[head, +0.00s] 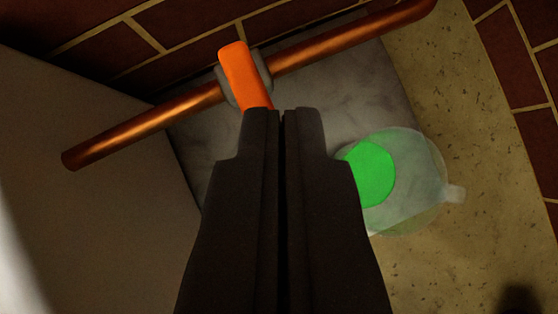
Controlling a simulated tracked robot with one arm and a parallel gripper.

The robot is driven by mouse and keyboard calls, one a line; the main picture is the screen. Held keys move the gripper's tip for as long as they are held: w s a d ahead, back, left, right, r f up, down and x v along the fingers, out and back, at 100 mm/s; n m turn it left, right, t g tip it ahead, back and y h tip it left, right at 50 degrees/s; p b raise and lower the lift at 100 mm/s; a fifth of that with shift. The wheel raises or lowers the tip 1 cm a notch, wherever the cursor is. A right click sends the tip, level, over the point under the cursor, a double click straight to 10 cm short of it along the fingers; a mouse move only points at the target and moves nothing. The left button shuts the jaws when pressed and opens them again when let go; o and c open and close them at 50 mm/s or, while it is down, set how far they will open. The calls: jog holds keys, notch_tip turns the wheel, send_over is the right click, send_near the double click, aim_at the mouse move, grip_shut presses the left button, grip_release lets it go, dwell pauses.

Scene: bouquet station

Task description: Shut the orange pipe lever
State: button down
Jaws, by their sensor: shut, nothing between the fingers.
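The orange lever (243,75) sits on a grey valve body (265,66) on a copper pipe (335,46). The lever lies across the pipe, at a steep angle to it. My gripper (284,112) is shut and empty. Its fingertips overlap the lower end of the lever in the picture. I cannot tell whether they touch it. The fingers hide that end of the lever.
A clear round vessel (419,198) with a green disc-like patch (370,174) stands right of my fingers, partly hidden by them. A dark brick wall (190,32) runs behind the pipe. A pale speckled surface (450,110) lies at right. A grey panel (85,200) is at left.

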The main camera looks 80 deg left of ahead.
jog(key=shift+w+a+r, duration=0.15)
jog(key=shift+a+r, duration=0.25)
jog(key=shift+r, duration=0.15)
